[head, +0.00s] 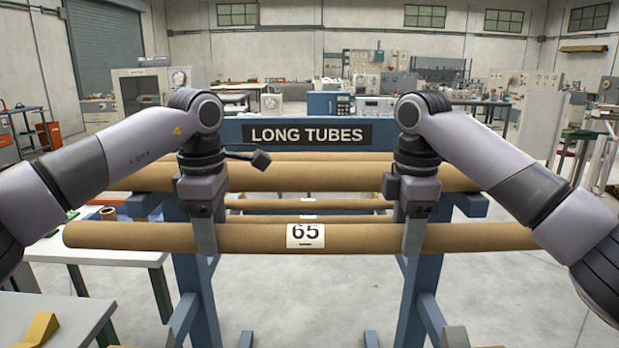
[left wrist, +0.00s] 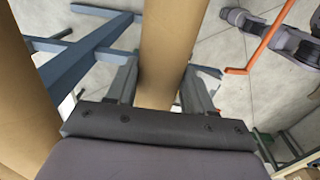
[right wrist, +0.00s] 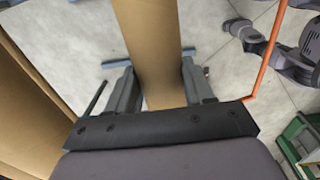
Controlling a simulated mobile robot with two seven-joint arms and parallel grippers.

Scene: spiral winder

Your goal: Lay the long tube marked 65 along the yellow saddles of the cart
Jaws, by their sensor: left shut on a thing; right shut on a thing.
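The long brown tube marked 65 (head: 260,238) lies level across the head view, in front of the blue rack, with its white label in the middle. My left gripper (head: 205,237) is shut on it left of the label, and my right gripper (head: 413,237) is shut on it right of the label. The tube passes between the fingers in the left wrist view (left wrist: 168,50) and right wrist view (right wrist: 150,45). A yellow saddle-like block (head: 38,328) sits on a pale top at the lower left; I cannot tell whether this is the cart.
The blue rack (head: 228,132) has a LONG TUBES sign and holds other brown tubes (head: 300,177) behind the held one. A white table (head: 95,248) stands at left, under the tube's left end. An orange rod (left wrist: 265,42) shows in the wrist views. Open floor (head: 520,300) lies at right.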

